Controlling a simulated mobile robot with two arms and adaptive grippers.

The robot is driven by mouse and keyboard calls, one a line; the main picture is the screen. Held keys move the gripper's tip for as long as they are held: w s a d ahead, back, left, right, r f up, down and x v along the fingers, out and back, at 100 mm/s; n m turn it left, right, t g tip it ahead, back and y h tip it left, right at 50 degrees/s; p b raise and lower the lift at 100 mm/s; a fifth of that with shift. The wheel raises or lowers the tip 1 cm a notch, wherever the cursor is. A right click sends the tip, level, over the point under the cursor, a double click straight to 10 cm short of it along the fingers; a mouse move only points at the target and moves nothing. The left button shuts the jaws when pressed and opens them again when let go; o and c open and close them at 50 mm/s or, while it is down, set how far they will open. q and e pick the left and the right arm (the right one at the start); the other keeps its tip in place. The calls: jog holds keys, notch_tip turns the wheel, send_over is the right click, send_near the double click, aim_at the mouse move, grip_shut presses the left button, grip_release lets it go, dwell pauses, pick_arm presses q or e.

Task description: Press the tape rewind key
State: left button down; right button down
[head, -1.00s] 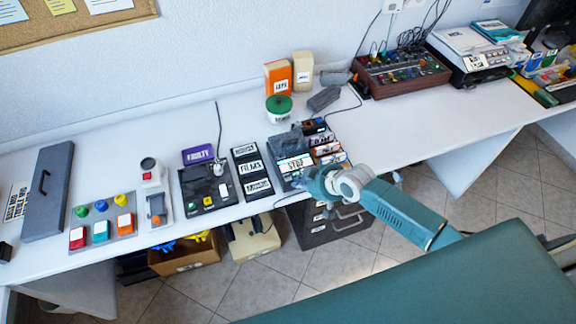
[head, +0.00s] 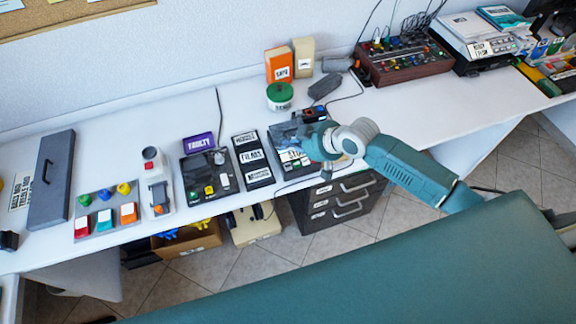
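A dark device with labelled keys (head: 290,158) lies on the white table, right of the panel with several white labels. One white key label reads "STO..." and is partly covered. My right gripper (head: 305,142) is over this device and hides most of its right side and its other keys. Its fingertips are too small and blended with the device to tell whether they are open or shut, or whether they touch a key. I cannot make out a rewind key. My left gripper is not in view.
A panel with white labels (head: 253,161) and a black device (head: 209,175) with a purple "FAULTY" tag (head: 199,142) stand to the left.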

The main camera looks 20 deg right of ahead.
jog(key=b, duration=0.6)
send_over(289, 168)
notch_tip(289, 168, down, 7)
jog(key=shift+r, duration=0.1)
jog(key=shift+f+b, duration=0.55)
jog(key=shift+f, duration=0.25)
jog(key=shift+f, duration=0.45)
jog(key=shift+f+b, duration=0.4)
dwell(0.8)
jog(key=shift+r, duration=0.15)
jog(key=shift+r+p, duration=0.7)
jog(key=shift+p, duration=0.15)
